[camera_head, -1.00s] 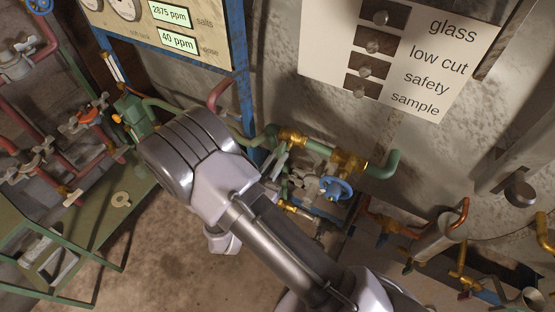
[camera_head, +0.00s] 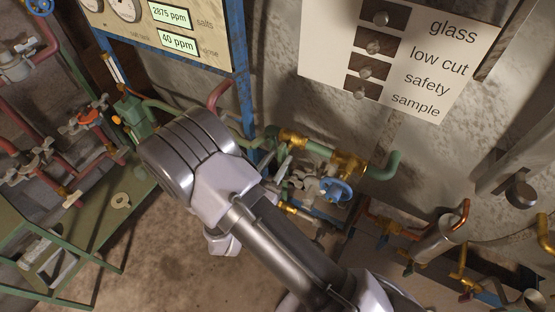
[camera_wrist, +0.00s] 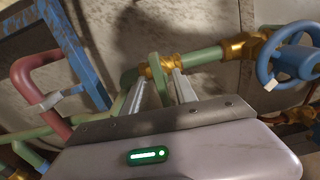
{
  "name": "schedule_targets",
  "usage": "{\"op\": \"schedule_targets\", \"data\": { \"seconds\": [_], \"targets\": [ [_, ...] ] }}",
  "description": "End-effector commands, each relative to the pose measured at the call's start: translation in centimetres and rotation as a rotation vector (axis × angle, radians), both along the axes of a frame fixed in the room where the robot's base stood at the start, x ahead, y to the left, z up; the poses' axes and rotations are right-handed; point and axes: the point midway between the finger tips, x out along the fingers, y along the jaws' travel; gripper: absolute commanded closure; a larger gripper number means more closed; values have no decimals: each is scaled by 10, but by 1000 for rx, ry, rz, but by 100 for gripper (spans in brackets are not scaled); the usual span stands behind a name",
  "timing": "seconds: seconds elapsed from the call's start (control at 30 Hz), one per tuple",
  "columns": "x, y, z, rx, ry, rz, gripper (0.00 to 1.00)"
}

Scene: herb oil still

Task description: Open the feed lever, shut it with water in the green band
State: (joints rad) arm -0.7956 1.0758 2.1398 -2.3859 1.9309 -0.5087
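A green lever (camera_wrist: 157,75) rises at a brass fitting on the green pipe in the wrist view. I take it for the feed lever; no label shows on it. My gripper (camera_wrist: 163,82) has one finger on each side of the lever. I cannot tell whether the fingers press on it or stand slightly apart. In the head view my gripper (camera_head: 279,164) is small and partly hidden by my arm, near the brass fitting (camera_head: 293,138). I cannot make out a water level or a green band in either view.
A blue handwheel (camera_head: 335,190) sits just right of the lever, on the same pipework. A red pipe (camera_wrist: 40,80) and a blue post (camera_wrist: 75,50) stand left of my gripper. A panel (camera_head: 185,20) reads 2875 ppm and 40 ppm. A label board (camera_head: 330,50) hangs on the wall.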

Motion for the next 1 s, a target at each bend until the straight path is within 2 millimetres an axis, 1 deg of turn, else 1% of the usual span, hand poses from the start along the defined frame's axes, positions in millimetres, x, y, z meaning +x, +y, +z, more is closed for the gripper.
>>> {"op": "schedule_targets", "data": {
  "seconds": [0.07,0.17,0.27,0.5,0.6,0.7,0.83,1.0],
  "targets": [
    [-1,1,0,0,0,1,66],
    [-11,9,0,0,1,4,66],
    [-32,23,1,-1,2,7,66],
    [-95,65,1,0,0,7,66],
    [-117,79,0,0,0,6,66],
    [-133,89,0,1,-1,4,66],
    [-143,95,0,0,0,2,66],
    [-146,96,0,0,0,-1,66]
  ]
}}
